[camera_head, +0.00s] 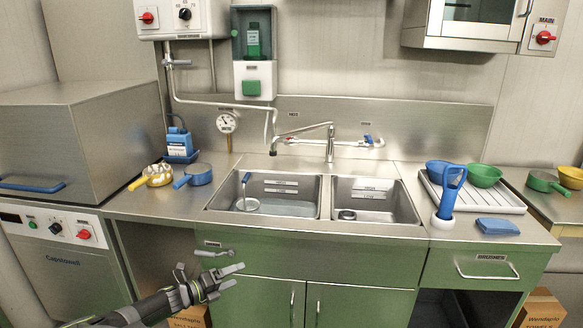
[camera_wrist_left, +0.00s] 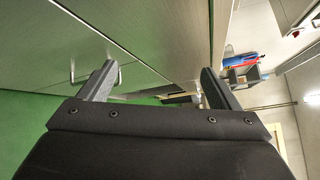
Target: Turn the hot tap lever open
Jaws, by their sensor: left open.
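The mixer tap (camera_head: 330,142) stands behind the double sink, with its spout swung to the left. A blue-tipped lever (camera_head: 368,139) shows at the right of its pipe. My left gripper (camera_head: 233,277) is low in front of the green cabinet, well below and apart from the tap. In the left wrist view its two fingers (camera_wrist_left: 157,88) are spread with nothing between them. My right gripper is not in view.
The sink's left basin (camera_head: 290,206) holds a round strainer-like item. A grey handle (camera_head: 210,254) is on the cabinet front just above my left gripper.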

